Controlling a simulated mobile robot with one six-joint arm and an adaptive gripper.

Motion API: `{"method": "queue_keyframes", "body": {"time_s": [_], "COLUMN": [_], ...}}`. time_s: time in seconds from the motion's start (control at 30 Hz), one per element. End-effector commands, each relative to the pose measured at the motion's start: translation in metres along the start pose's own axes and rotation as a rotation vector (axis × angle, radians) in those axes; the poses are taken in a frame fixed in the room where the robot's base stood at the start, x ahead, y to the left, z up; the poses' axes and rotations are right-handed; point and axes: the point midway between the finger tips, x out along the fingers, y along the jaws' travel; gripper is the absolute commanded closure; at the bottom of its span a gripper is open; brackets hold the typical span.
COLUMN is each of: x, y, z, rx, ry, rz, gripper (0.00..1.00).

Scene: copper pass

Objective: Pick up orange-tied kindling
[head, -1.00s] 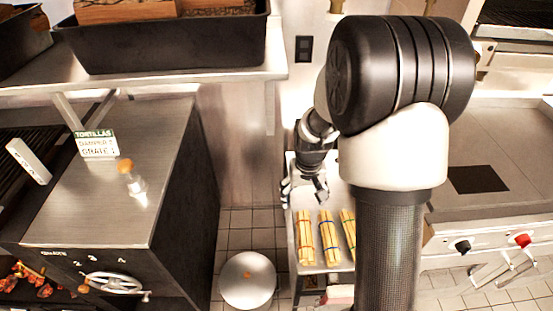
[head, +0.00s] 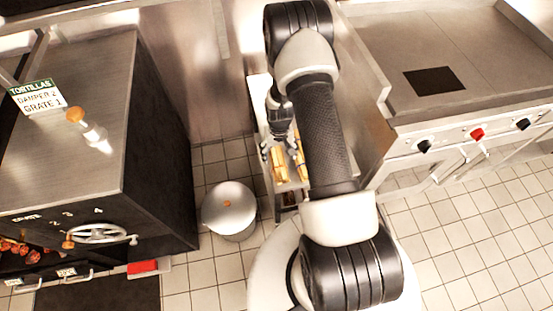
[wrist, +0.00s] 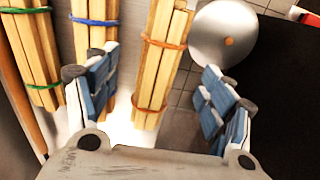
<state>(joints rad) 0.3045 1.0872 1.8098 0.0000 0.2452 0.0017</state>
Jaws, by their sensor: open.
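The orange-tied kindling (wrist: 158,65) is a bundle of pale sticks with two orange ties. In the wrist view it lies between the open fingers of my gripper (wrist: 160,88), with no finger visibly closed on it. A blue-tied bundle (wrist: 92,40) lies to its left, partly behind the left finger. A green-tied bundle (wrist: 36,60) lies farther left. In the head view my gripper (head: 279,148) is over the narrow metal shelf, just above the orange-tied bundle (head: 280,170). My arm hides much of the other bundles there.
A round lidded metal pot (head: 229,210) stands on the floor left of the shelf; it also shows in the wrist view (wrist: 228,40). A dark-sided oven (head: 160,140) stands at left and a griddle (head: 440,60) at right. Tiled floor (head: 470,240) is free at front right.

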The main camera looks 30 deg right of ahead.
Motion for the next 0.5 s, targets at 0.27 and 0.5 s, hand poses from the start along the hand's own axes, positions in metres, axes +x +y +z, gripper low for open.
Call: {"method": "queue_keyframes", "body": {"time_s": [0.27, 0.5], "x": [0.02, 0.053], "y": [0.0, -0.001], "z": [-0.001, -0.001], "rx": [0.0, 0.0], "ry": [0.0, 0.0], "rz": [0.0, 0.0], "gripper": [0.25, 0.25]}}
